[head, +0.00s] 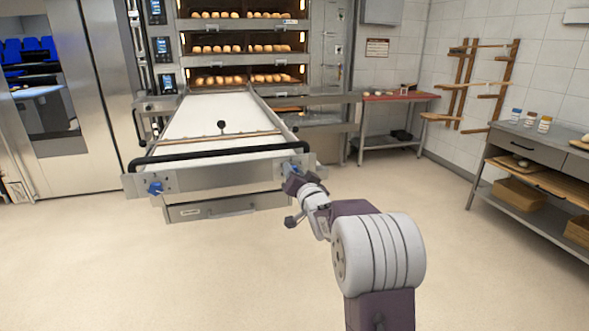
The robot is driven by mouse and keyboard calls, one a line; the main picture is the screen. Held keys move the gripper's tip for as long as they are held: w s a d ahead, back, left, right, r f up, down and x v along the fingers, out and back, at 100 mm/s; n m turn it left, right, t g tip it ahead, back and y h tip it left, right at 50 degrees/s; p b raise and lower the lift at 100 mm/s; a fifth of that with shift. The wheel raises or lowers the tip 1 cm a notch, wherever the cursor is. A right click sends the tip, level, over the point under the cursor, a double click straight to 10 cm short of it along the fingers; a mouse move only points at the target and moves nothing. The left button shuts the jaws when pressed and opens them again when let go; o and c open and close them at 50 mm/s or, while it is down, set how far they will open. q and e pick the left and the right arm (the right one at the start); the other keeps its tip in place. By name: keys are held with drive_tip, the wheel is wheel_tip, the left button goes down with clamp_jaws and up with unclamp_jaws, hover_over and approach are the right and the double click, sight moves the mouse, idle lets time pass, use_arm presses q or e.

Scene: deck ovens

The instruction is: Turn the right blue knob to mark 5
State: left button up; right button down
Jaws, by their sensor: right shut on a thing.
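The right blue knob (294,170) is on the right end of the loader's metal front panel (225,179). My right gripper (293,181) is at this knob and shut on it, hiding most of it. The knob's marks and the mark it points at are too small and covered to read. The left blue knob (155,188) sits on the left end of the same panel, with nothing touching it. My left gripper is not in the view.
A black handle bar (215,153) runs above the panel, close to my right gripper. The white loader belt (215,115) leads back to the deck ovens with bread (245,47). A steel bench (545,145) stands at the right. The floor between is clear.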

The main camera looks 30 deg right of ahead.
drive_tip(key=shift+f+m+p, duration=0.15)
drive_tip(key=shift+m+p, duration=0.4)
drive_tip(key=shift+m, duration=1.05)
drive_tip(key=c, duration=1)
unclamp_jaws()
drive_tip(key=shift+o, duration=0.2)
drive_tip(key=v, duration=0.9)
